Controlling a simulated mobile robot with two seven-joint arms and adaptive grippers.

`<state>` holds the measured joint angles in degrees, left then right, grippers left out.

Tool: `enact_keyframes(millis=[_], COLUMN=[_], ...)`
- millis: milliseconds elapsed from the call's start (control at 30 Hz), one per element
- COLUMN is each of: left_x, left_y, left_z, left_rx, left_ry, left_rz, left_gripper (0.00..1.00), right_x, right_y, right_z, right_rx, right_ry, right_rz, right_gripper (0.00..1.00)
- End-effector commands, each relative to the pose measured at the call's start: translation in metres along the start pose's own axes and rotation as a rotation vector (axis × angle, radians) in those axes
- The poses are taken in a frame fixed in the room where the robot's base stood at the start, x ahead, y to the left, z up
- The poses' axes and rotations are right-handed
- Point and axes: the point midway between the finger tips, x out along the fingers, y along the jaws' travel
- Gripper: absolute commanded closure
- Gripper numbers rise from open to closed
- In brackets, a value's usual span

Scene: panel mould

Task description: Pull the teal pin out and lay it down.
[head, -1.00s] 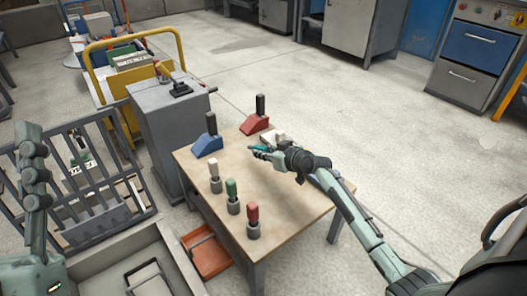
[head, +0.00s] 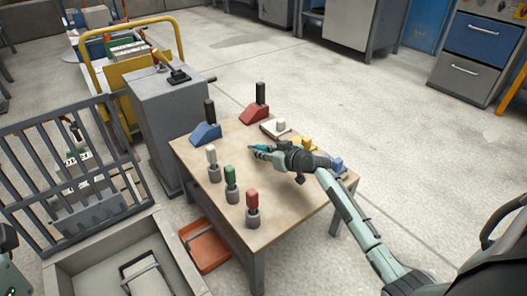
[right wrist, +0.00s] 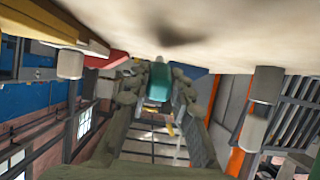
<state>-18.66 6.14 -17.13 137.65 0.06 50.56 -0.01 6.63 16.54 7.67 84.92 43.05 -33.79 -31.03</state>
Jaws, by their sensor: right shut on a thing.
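The teal pin (head: 257,148) is held in my right gripper (head: 264,151), low over the middle of the wooden table (head: 205,222). It looks roughly level, and its tip points left. In the right wrist view the teal pin (right wrist: 160,82) sits between the two fingers, close to the table's surface; I cannot tell whether it touches. A white base plate (head: 270,129) with a pale knob stands behind the gripper. A yellow piece (head: 303,143) and a blue piece (head: 339,163) are partly hidden by my right arm. My left gripper is out of view.
White (head: 211,157), green (head: 231,177) and red (head: 252,199) pins stand in grey sockets at the table's left front. Blue (head: 206,133) and red (head: 254,115) blocks with black handles stand at the back. The table's middle and front right are clear.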

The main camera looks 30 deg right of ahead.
Motion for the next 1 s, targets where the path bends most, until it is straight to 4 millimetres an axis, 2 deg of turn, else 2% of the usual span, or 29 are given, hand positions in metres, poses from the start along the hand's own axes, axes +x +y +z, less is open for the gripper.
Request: enact_keyframes(millis=[433, 467, 633, 1000], left_x=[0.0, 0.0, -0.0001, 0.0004], left_y=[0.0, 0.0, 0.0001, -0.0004], left_z=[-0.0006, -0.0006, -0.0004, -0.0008], left_rx=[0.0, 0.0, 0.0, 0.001], left_ry=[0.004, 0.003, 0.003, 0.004], left_rz=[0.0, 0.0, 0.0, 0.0], left_gripper=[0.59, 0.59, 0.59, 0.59], right_x=[0.0, 0.0, 0.0, -0.0036], right_y=[0.0, 0.0, 0.0, 0.0001], right_z=[-0.0005, -0.0005, -0.0005, 0.0005], right_rx=[0.001, 0.001, 0.001, 0.0], right_ry=[0.001, 0.001, 0.001, 0.0], right_rz=[0.0, 0.0, 0.0, 0.0], right_gripper=[1.0, 0.77, 0.56, 0.54])
